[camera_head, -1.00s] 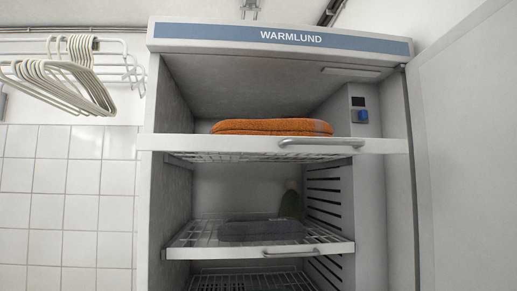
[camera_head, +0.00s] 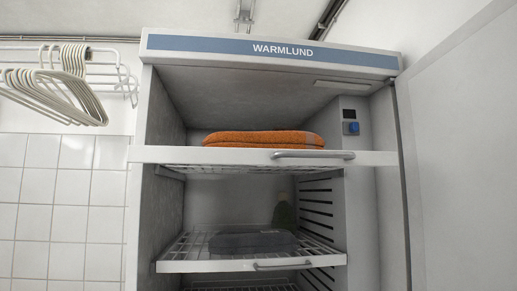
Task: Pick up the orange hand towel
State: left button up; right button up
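The orange hand towel (camera_head: 262,139) lies folded on the top wire shelf of an open drying cabinet (camera_head: 138,110). The white front rail of the top shelf (camera_head: 200,155), with a grey handle (camera_head: 312,155), hides the towel's lower edge. Neither of my grippers shows in the head view.
A dark grey folded cloth (camera_head: 252,242) lies on the second wire shelf (camera_head: 205,266), with a dark green item (camera_head: 283,213) behind it. The open cabinet door (camera_head: 460,170) fills the right side. White hangers (camera_head: 55,95) hang on a wall rack at upper left.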

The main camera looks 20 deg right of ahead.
aim_at(279, 138)
jog(key=i+j+z, duration=0.1)
jog(key=j+z, duration=0.2)
jog(key=z, duration=0.2)
jog(key=j+z, duration=0.3)
jog(key=z, duration=0.15)
jog(key=j+z, duration=0.35)
jog(key=z, duration=0.15)
jog(key=i, duration=0.05)
